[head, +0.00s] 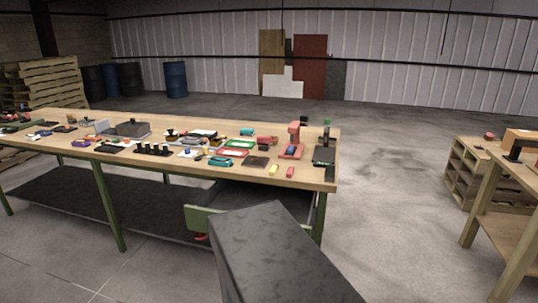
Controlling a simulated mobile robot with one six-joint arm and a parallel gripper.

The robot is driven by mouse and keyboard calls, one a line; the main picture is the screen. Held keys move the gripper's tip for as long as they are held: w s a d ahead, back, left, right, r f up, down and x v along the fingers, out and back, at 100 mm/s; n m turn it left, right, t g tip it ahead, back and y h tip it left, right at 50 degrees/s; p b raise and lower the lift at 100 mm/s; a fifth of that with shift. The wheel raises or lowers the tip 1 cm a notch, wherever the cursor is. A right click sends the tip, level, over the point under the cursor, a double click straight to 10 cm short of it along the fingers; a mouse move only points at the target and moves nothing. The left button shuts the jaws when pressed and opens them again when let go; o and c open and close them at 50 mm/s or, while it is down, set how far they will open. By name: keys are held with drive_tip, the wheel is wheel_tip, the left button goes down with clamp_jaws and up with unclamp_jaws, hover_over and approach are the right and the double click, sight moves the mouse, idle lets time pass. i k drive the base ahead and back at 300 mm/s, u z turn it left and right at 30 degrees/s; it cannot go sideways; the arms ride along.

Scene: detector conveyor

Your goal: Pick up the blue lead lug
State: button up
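I cannot single out the blue lead lug for certain. Several small blue items lie on the long wooden workbench (60,152). A blue piece (291,149) shows at the red stand (293,135) near the bench's right end. A small blue and white item (187,153) lies near the front middle. Another blue item (43,133) lies towards the left end. All are too small to make out as a lug. My gripper is not in view, so its state and place do not show.
The bench also holds red and green trays (240,143), a teal tool (220,162), a dark plate (256,161) and a grey box (132,129). A second wooden table (521,160) stands at right. Blue drums (175,79) stand behind. Open concrete floor (395,185) lies between the tables.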

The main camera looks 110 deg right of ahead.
sight(290, 149)
drive_tip(key=u, duration=0.3)
drive_tip(key=k, duration=0.7)
drive_tip(key=u, duration=0.4)
drive_tip(key=k, duration=1.6)
drive_tip(key=z, duration=1.05)
drive_tip(key=k, duration=0.55)
drive_tip(key=z, duration=0.55)
drive_tip(key=k, duration=0.75)
